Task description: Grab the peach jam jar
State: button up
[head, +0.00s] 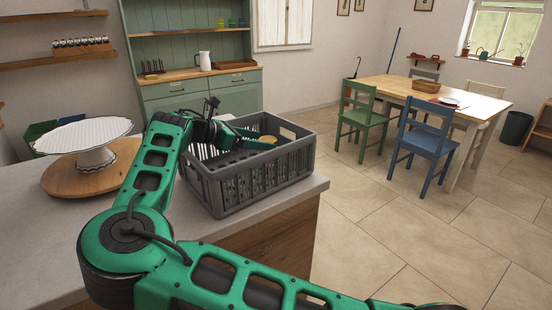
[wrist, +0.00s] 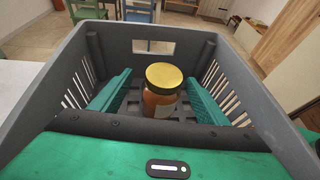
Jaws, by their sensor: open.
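The peach jam jar stands upright inside a grey plastic crate (head: 262,178). In the wrist view the jar (wrist: 160,98) has a gold lid, an orange-brown body and a pale label low on its front. My gripper (wrist: 152,92) is open, with one green finger on each side of the jar and a visible gap to both. It reaches down into the crate, whose walls (wrist: 268,92) surround it. In the head view my gripper (head: 262,140) is partly hidden by the crate.
The crate sits near the right edge of a grey counter (head: 30,215). A white cake stand (head: 92,150) on a round wooden board stands to its left. Crate walls rise close around my gripper. A wooden table (head: 440,92) with chairs stands farther off across open floor.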

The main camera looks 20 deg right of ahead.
jog(key=x, duration=0.7)
jog(key=shift+s+d+f, duration=0.15)
jog(key=shift+s, duration=0.1)
jog(key=c, duration=1.5)
